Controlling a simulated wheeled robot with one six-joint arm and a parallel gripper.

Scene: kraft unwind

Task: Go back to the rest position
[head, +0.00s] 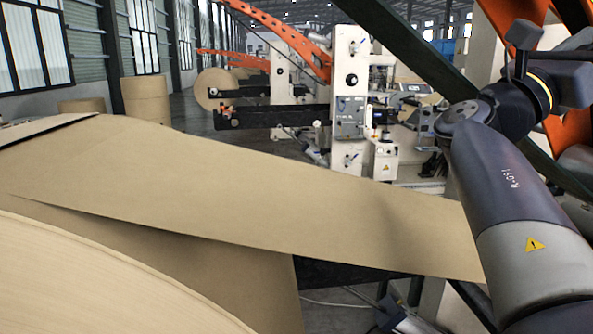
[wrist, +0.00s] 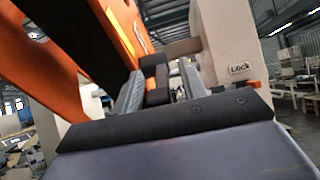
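My gripper (wrist: 157,85) shows in the wrist view beyond a grey housing with a black edge. Two grey parts stand left and right of dark blocks in the middle. I cannot tell whether these blocks are closed fingertips or something behind them. No held object can be made out. In the head view my arm rises at the right edge and bends at a dark joint near the top right. My gripper cannot be made out there.
A wide brown kraft paper web (head: 250,190) stretches across the head view, with a large roll (head: 80,285) at lower left. Orange machine arms (head: 275,30) and a white machine (head: 350,100) stand behind. An orange beam (wrist: 125,35) and a pale panel (wrist: 225,40) are close in the wrist view.

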